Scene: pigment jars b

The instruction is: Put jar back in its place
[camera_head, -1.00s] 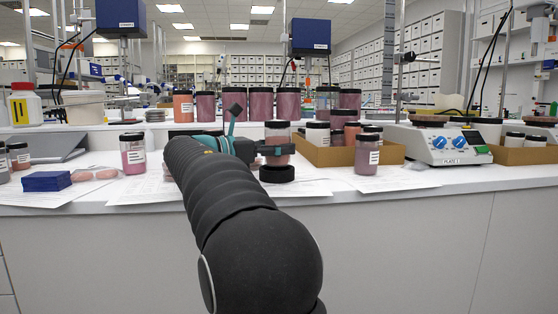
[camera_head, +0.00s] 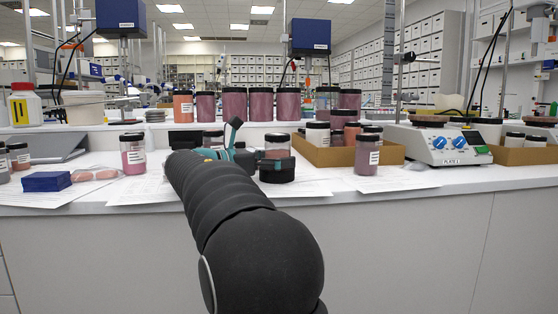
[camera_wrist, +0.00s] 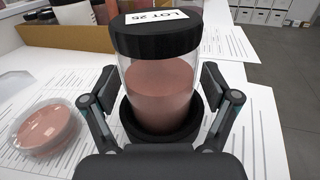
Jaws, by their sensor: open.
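The jar (camera_head: 277,146) is clear with a black lid and holds pink powder. In the wrist view the jar (camera_wrist: 160,85) has "LOT 25" on its lid and stands upright, its bottom inside a round black holder (camera_wrist: 185,130). The holder (camera_head: 278,175) also shows near the bench's front edge in the head view. My gripper (camera_wrist: 160,92) is open, with one finger on each side of the jar and small gaps between. In the head view my gripper (camera_head: 262,160) is partly hidden behind my arm.
A cardboard tray (camera_head: 335,157) of jars stands close behind on the right. A single jar (camera_head: 367,155) stands right, another jar (camera_head: 133,153) left. A shallow dish of pink powder (camera_wrist: 45,127) lies left of the holder in the wrist view. Paper sheets cover the bench.

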